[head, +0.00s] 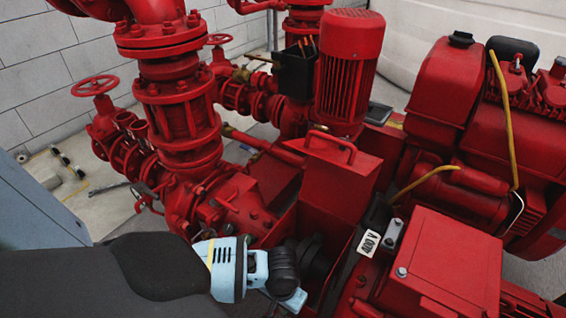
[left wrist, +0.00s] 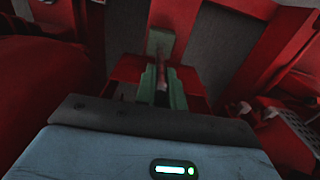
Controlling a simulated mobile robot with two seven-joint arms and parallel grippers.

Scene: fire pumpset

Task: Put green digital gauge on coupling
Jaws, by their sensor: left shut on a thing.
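My left gripper (head: 284,282), light blue and black, reaches in from the lower left of the head view, down beside the dark round coupling (head: 313,256) between the red pump parts. In the left wrist view, it (left wrist: 163,90) is shut on a narrow green piece, which I take for the green digital gauge (left wrist: 160,44). The gauge sticks out beyond the fingers towards red and dark grey surfaces. In the head view I cannot make the gauge out. Whether it touches the coupling cannot be told. My right gripper is not in view.
A red box with a handle (head: 333,165) stands behind the coupling, and a red cabinet (head: 452,265) with a "400 V" label (head: 368,243) stands to its right. Red pipes and valves (head: 180,110) rise at the left. Room around the gripper is tight.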

